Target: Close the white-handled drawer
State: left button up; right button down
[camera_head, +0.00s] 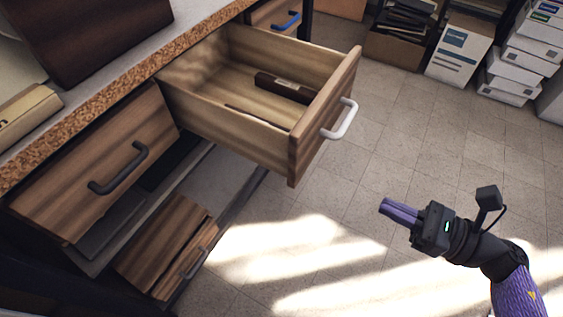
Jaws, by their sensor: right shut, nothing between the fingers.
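The white-handled drawer (308,128) is pulled well out of the desk. Its white handle (340,119) is on the front panel, which faces right. Inside the drawer lies a dark flat item (284,88) with a light label. My right gripper (385,207) is shut and empty, below and to the right of the white handle and apart from it. Its purple fingers point left. My left gripper is not in view.
A drawer with a black handle (119,169) is left of the open one, and a blue-handled drawer (276,14) is behind it. Boxes (460,52) stand at the back right. Tiled floor (400,150) is clear between the drawer and my right arm.

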jog(key=b, duration=0.2)
send_near(297, 168)
jog(key=x, duration=0.7)
jog(key=shift+d+f, duration=0.1)
jog(key=shift+f, duration=0.1)
jog(key=shift+w, duration=0.15)
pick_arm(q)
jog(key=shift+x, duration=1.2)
pick_arm(e)
jog(key=shift+a, duration=0.25)
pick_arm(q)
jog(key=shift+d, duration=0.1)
pick_arm(e)
jog(key=shift+w, duration=0.1)
